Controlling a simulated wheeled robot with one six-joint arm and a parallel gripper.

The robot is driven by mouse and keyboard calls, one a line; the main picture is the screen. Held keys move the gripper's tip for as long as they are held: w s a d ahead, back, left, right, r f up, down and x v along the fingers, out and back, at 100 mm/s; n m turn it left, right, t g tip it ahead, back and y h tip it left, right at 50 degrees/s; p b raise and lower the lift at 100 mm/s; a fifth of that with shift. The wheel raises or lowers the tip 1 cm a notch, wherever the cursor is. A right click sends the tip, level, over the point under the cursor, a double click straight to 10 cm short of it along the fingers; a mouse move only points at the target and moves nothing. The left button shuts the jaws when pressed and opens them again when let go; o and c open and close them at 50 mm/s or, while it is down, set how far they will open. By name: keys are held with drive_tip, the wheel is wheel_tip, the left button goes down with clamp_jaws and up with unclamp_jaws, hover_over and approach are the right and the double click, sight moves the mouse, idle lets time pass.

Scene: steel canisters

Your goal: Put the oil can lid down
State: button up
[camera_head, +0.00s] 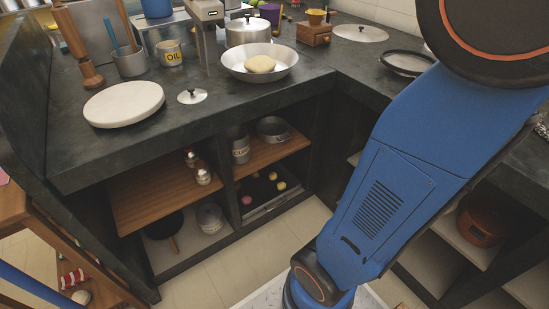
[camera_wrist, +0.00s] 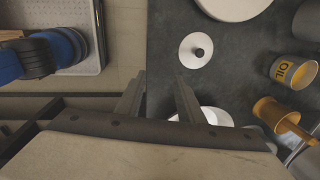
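A small round steel lid (camera_head: 192,96) with a dark knob lies flat on the dark counter, knob up, between the white round board and the metal pan. It also shows in the wrist view (camera_wrist: 187,56). The oil can (camera_head: 171,53), labelled OIL, stands upright behind the lid; in the wrist view (camera_wrist: 293,72) its top is uncovered. My gripper (camera_head: 207,66) hangs above the counter with its fingers down. In the wrist view (camera_wrist: 160,88) the two fingers are apart with nothing between them, and the lid is clear of them.
The white round board (camera_head: 123,104) lies left of the lid. A metal pan (camera_head: 285,66) with dough stands to the right, a lidded pot (camera_head: 248,30) behind it. A tool holder (camera_head: 130,64) stands near the oil can. The counter's front edge is free before the lid.

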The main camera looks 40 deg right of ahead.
drive_tip(key=s+d+f+n+t, duration=0.1)
drive_tip(key=s+d+f+n, duration=0.1)
drive_tip(key=s+f+n, duration=0.7)
drive_tip(key=s+d+f+n+t, duration=0.2)
drive_tip(key=s+f+n, duration=0.7)
drive_tip(key=s, duration=0.5)
drive_tip(key=shift+n, duration=0.5)
